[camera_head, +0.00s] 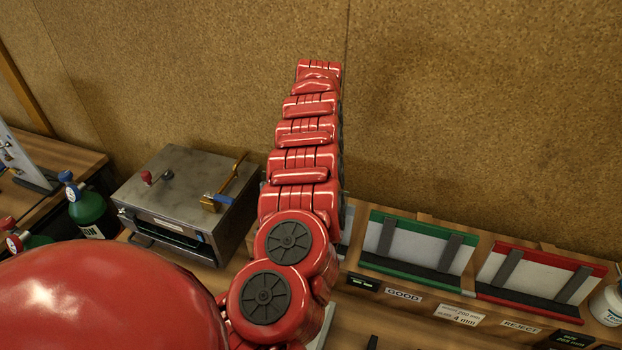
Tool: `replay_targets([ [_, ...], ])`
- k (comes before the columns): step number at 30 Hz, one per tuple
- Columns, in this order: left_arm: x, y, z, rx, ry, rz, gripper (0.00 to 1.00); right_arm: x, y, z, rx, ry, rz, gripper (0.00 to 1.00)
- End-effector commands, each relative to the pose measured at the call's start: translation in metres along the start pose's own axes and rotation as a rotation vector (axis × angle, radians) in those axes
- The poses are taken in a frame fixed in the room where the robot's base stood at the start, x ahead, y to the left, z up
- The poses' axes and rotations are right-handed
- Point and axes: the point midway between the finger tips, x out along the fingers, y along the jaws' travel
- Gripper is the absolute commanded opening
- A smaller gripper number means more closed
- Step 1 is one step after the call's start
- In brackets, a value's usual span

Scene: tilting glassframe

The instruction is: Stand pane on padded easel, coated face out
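A padded easel with a green top rail (424,228), dark upright strips and a dark ledge stands at right, above a "GOOD" label. Beside it is a similar easel with a red top rail (549,256), above a "REJECT" label. A pale panel backs each one; I cannot tell whether either is a loose pane. No separate pane can be made out with certainty. My red arm links cover the middle and lower left. Neither gripper's fingers show, so what they hold is hidden.
A grey metal box (190,187) with a blue-and-brass handle stands left of centre. A green bottle (90,212) with a blue top stands left of it. A white jar (607,305) is at the right edge. A brown wall rises close behind the bench.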

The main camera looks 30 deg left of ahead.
Motion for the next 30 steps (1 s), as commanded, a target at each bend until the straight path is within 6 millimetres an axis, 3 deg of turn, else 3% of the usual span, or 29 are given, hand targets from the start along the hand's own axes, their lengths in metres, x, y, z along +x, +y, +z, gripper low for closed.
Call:
replay_targets([
  [22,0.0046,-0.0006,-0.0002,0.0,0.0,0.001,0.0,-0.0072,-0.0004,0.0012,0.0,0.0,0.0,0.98],
  [24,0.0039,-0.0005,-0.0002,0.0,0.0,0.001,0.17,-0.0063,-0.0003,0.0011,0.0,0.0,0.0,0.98],
  [27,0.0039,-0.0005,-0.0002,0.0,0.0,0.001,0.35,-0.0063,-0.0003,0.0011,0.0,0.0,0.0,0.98],
  [30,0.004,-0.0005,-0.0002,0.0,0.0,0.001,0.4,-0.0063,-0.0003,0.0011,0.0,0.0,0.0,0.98],
])
